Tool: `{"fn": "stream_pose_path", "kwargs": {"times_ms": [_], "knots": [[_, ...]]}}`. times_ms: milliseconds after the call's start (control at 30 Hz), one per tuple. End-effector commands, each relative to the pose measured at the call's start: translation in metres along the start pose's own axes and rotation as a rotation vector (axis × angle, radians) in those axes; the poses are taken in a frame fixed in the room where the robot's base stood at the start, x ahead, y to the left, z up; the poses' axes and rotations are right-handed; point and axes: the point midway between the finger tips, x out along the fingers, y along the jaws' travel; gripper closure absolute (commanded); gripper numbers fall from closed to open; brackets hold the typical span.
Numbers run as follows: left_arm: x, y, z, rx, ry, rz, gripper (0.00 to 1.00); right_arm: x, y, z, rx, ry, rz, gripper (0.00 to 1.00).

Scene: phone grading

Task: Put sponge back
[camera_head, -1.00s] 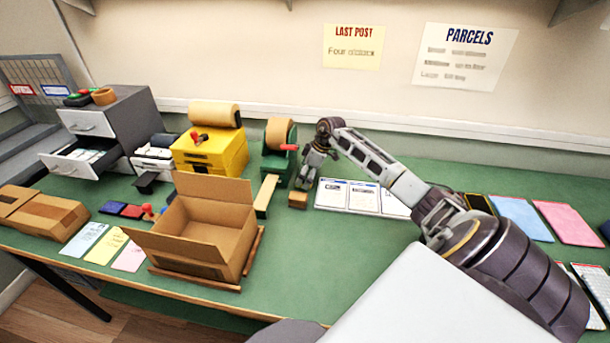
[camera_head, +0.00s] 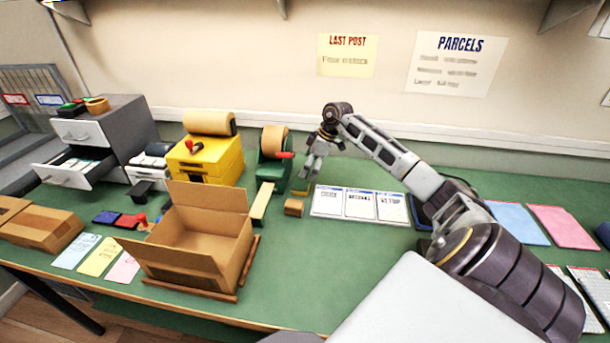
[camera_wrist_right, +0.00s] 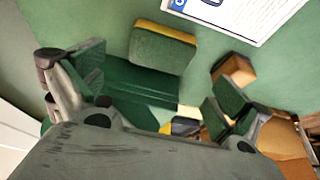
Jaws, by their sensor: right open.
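The sponge, dark green with a yellow layer, lies on the green bench top. It shows in the right wrist view (camera_wrist_right: 163,48) and as a small yellow edge in the head view (camera_head: 301,188). My right gripper (camera_head: 307,176) is over the bench just beside the green tape dispenser (camera_head: 275,160). Its spread fingers show in the right wrist view (camera_wrist_right: 162,92), open and empty, with the sponge just beyond them and apart from them. My left gripper is in no view.
A small brown block (camera_head: 294,207) sits right by the sponge. Labelled white cards (camera_head: 360,204) lie to the right. An open cardboard box (camera_head: 200,247) stands front left, and a yellow machine (camera_head: 205,160) behind it. Bench in front of the block is clear.

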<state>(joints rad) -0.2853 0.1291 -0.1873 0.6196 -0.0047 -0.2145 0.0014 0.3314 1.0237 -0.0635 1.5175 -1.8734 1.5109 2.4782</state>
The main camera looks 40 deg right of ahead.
Motion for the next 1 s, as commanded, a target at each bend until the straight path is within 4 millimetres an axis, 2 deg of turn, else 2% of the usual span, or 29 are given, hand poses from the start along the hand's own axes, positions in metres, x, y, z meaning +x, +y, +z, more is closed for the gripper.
{"fn": "stream_pose_path", "kwargs": {"times_ms": [200,333,1000], "knots": [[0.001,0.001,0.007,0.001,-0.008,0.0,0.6,-0.027,0.0,0.0,0.0,-0.001,0.001,0.0],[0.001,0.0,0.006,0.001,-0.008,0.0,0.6,-0.036,0.0,0.0,-0.001,-0.001,0.0,0.0],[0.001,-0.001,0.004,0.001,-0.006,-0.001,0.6,-0.04,-0.001,0.0,-0.001,0.0,-0.001,0.0]]}}
